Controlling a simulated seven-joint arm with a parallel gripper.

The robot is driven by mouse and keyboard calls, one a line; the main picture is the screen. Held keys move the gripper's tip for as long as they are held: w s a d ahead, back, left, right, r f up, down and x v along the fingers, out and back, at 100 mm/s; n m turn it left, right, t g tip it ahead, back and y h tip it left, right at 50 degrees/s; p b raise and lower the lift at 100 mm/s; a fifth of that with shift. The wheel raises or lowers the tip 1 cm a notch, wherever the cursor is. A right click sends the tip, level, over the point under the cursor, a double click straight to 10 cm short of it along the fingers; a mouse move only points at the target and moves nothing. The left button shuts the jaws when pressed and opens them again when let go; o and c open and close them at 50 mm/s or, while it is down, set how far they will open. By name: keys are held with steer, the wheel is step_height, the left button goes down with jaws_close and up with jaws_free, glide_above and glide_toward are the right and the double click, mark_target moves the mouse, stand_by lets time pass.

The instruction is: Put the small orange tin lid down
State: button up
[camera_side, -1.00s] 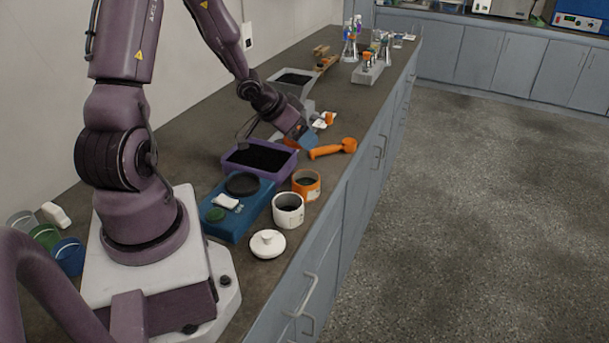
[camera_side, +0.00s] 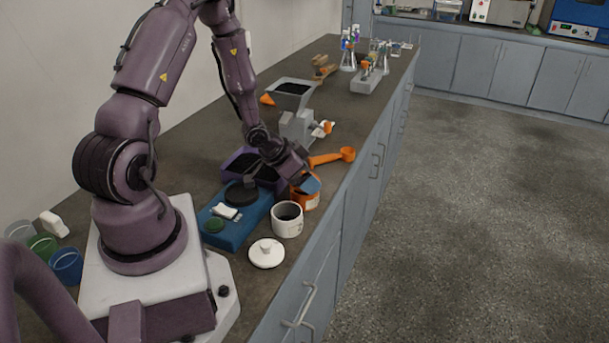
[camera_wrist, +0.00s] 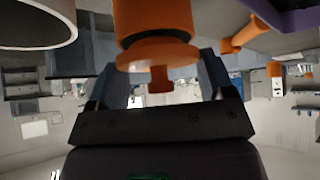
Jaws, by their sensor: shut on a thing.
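My gripper (camera_side: 308,183) is over the orange tin (camera_side: 303,202) near the bench's front edge. In the wrist view my gripper (camera_wrist: 165,82) is shut on the small orange tin lid (camera_wrist: 155,55). The lid's knob points back towards the palm, between the fingers. The orange tin (camera_wrist: 153,15) appears directly beyond the lid and in line with it. I cannot tell whether the lid touches the rim. In the side view the lid is mostly hidden by the fingers.
A white tin (camera_side: 287,222) stands close beside the orange tin, with a white lid (camera_side: 266,254) on the bench in front. An orange scoop (camera_side: 330,158) lies behind.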

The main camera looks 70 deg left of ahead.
steer(key=shift+f, duration=0.55)
steer(key=o, duration=0.9)
steer(key=shift+r, duration=0.15)
